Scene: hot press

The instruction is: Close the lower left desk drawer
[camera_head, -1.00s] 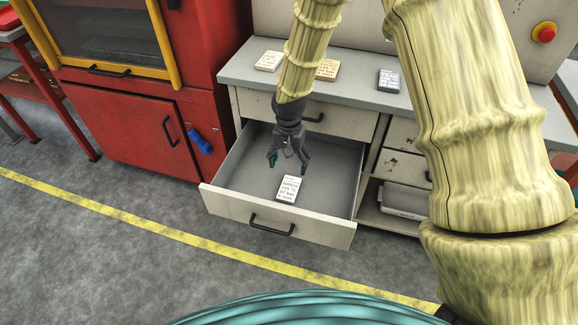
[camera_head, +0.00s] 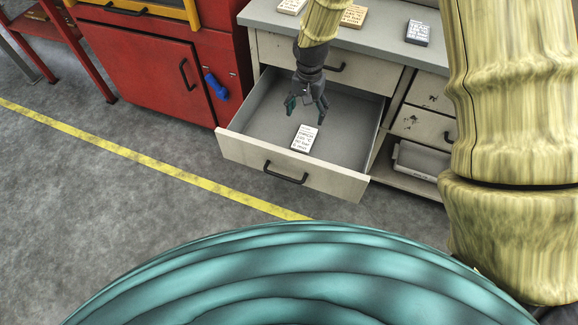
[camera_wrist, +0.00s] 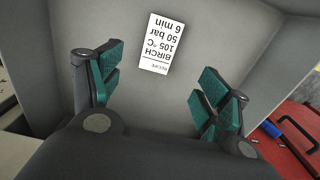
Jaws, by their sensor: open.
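The lower left desk drawer (camera_head: 262,164) is pulled well out from the desk, with a black bar handle (camera_head: 286,174) on its pale front. A white recipe card block (camera_head: 304,138) lies on the drawer floor near the front; in the wrist view the card (camera_wrist: 160,42) reads BIRCH, 105 °C, 50 bar, 6 min. My gripper (camera_head: 306,108) is open and empty, pointing down over the drawer's inside, behind the card. In the wrist view my gripper (camera_wrist: 160,85) shows teal finger pads spread apart, with the grey drawer floor beyond.
A closed upper drawer (camera_head: 340,75) sits above. The desktop (camera_head: 385,38) bears several card blocks. Right are smaller drawers (camera_head: 425,125) and a shelf with a pale tray (camera_head: 418,160). A red cabinet (camera_head: 150,75) with a blue-handled item (camera_head: 216,86) stands left. Grey floor is clear in front.

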